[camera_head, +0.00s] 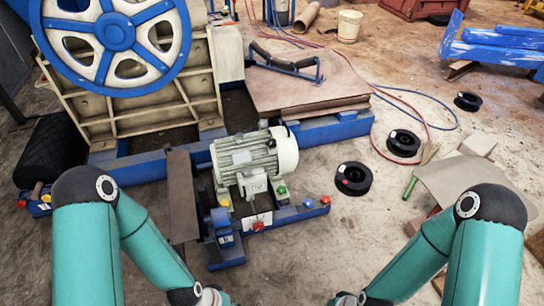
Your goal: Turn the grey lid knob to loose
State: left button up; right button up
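A grey-white electric motor (255,157) with a ribbed housing sits on a blue base frame (292,213) in the middle of the view. A small grey box (252,183) is on its near side. I cannot make out a grey lid knob. Small coloured knobs or caps sit around the motor base: a green one (282,190), a yellow one (225,203) and a red one (258,226). My two teal arms reach down past the bottom edge, one on each side of the motor. Only wrist parts show there, and both grippers are out of view.
A jaw crusher with a large blue flywheel (116,32) stands behind left. A brown plate stack (310,84) lies behind the motor. Black spools (354,178), hoses and a tan sheet (470,184) lie to the right. The floor right of the base frame is fairly clear.

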aim_at(247, 172)
jog(key=u, duration=0.3)
jog(key=i, duration=1.35)
jog(key=u, duration=0.75)
jog(key=k, duration=0.9)
jog(key=u, duration=0.15)
jog(key=i, duration=0.9)
jog(key=z, duration=0.05)
